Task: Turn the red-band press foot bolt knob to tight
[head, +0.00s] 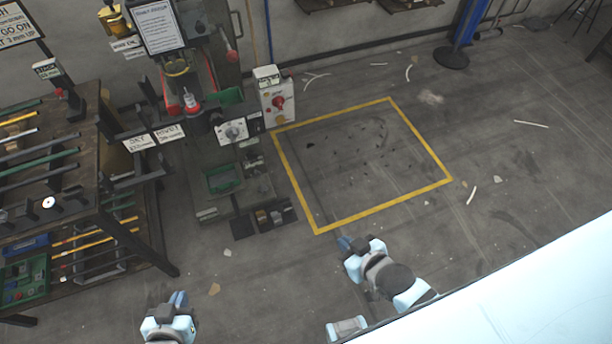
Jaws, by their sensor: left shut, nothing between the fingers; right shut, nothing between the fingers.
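A press (218,160) with red parts on its upper body and a dark green lower body stands left of centre in the head view. A white dial plate with a dark knob (232,131) is on its front. Small brown and grey pieces (270,217) sit on a dark plate at its foot. I cannot tell which part is the foot bolt knob or how it is set. My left gripper (179,298) is shut and empty, low in the picture, apart from the press. My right gripper (346,243) is shut and empty, right of the press foot, by the yellow floor frame.
A white control box with a red knob (278,103) stands right of the press. A rack (96,216) with rods and a green tray (24,278) is at the left. The yellow floor frame (420,147) encloses bare floor with dark specks. White scraps lie further right.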

